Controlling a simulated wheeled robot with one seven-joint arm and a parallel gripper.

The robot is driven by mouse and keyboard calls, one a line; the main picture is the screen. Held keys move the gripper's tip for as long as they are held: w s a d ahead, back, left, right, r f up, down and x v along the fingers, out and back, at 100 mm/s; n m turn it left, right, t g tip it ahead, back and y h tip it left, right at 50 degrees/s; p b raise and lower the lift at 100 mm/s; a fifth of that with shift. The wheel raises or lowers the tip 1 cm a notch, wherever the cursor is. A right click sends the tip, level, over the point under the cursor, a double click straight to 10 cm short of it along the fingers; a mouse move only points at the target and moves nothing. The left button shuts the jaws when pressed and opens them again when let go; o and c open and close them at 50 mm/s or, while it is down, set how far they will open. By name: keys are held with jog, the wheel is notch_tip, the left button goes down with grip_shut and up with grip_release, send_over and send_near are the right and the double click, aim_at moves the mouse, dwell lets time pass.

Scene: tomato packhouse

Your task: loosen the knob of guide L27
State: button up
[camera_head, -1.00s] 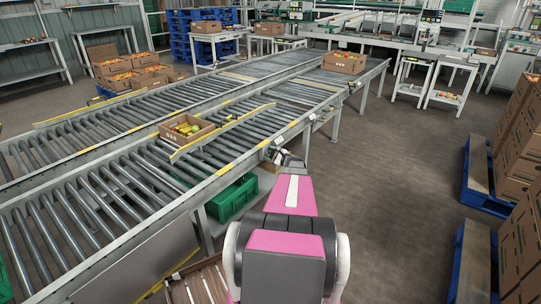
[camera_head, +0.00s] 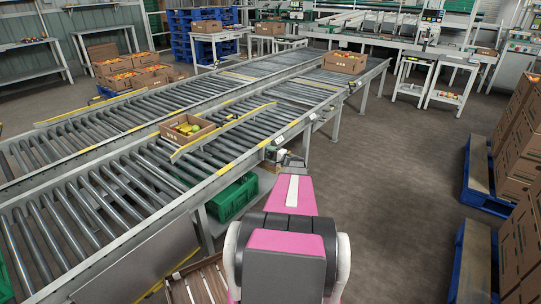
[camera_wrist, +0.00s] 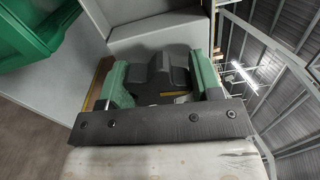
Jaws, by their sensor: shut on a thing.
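A dark, lobed knob (camera_wrist: 165,75) sits between the two green fingers of my gripper (camera_wrist: 158,78) in the wrist view. The fingers are shut on it, one on each side. In the head view my gripper is at the conveyor's near side rail, small and mostly hidden by my arm. A yellow-edged guide rail (camera_head: 232,128) lies slantwise over the rollers above that spot. No label is readable, so I cannot tell whether it is L27.
A cardboard box of yellow and reddish produce (camera_head: 187,129) sits on the rollers against the guide. A green crate (camera_head: 233,197) is under the conveyor. Another filled box (camera_head: 344,63) stands at the far end. Blue pallets (camera_head: 480,180) and stacked cartons line the right; the floor between is clear.

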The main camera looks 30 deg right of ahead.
jog(key=shift+a+f+n, duration=0.1)
jog(key=shift+f+n, duration=0.1)
jog(key=shift+n, duration=0.3)
jog(key=o, duration=0.9)
jog(key=shift+r, duration=0.1)
jog(key=v, duration=1.1)
jog(key=shift+a, duration=0.1)
